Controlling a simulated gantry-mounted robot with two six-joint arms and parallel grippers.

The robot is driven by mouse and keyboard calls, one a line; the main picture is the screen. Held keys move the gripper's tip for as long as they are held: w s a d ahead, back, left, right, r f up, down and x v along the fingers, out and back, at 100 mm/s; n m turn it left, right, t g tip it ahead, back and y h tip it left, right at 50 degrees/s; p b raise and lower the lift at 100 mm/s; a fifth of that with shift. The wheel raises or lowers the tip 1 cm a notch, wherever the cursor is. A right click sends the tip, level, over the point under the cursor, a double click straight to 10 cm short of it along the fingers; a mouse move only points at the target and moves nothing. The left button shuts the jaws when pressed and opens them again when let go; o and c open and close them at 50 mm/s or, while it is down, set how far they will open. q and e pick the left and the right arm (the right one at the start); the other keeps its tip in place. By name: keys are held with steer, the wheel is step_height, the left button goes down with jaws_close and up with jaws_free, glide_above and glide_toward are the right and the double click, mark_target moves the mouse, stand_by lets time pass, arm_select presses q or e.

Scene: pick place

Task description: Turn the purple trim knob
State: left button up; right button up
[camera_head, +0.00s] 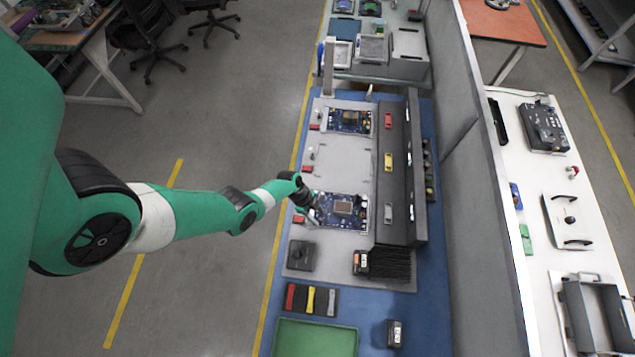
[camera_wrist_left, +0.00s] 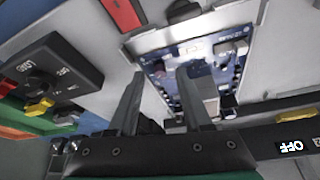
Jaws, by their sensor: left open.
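A blue circuit board (camera_head: 345,211) lies on the grey panel of the bench, with a large square chip near its middle. It also shows in the left wrist view (camera_wrist_left: 201,57), seen at a slant beyond my fingers. I cannot make out a purple trim knob for certain; the small parts on the board are too small or partly hidden by the fingers. My left gripper (camera_head: 313,213) is at the board's left edge. In the left wrist view its two fingers (camera_wrist_left: 160,73) are apart, pointing at the board, with nothing visibly held between them. My right gripper is out of view.
A black box with a dial (camera_head: 301,255) sits nearby and shows in the left wrist view (camera_wrist_left: 45,78). A red block (camera_head: 298,219) is left of the board. A second board (camera_head: 350,121) lies farther back. A tall dark rail (camera_head: 414,170) stands at the right.

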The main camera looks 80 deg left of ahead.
arm_select(q)
steer(key=p+v, duration=1)
steer(key=v, duration=0.1)
steer(key=shift+f, duration=0.1)
